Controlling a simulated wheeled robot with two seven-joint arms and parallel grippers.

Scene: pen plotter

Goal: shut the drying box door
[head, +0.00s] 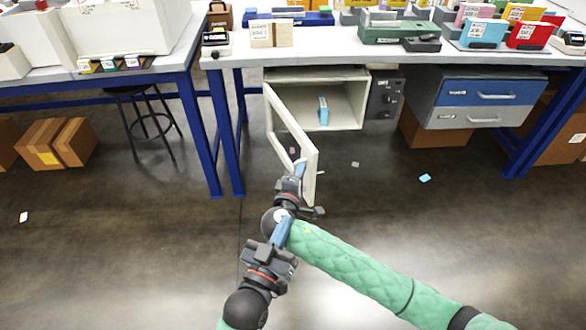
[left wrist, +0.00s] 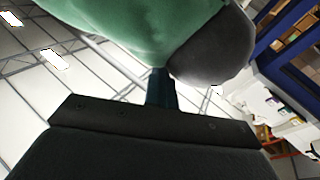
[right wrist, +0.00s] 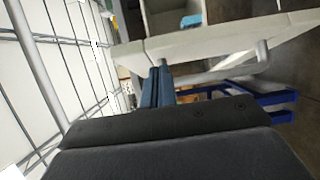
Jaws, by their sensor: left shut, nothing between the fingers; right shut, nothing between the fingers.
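The drying box (head: 318,75) is a cream cabinet under the bench, with a dark control panel (head: 385,94) on its right. Its door (head: 309,160) stands open, hinged at the left and swung out toward me. A light blue item (head: 323,110) stands inside. My right gripper (head: 300,168) is shut and empty, its fingertips at the door near its free edge; I cannot tell whether they touch. In the right wrist view the shut fingers (right wrist: 162,68) are close to the door (right wrist: 215,42). My left gripper (head: 283,228) is shut and empty, below the right one, in front of the right arm.
Blue bench legs (head: 215,130) stand left of the box. A blue and grey drawer unit (head: 480,95) hangs to its right. A black stool (head: 135,115) and cartons (head: 57,143) are at the left. Small cards (head: 425,178) lie on the otherwise open floor.

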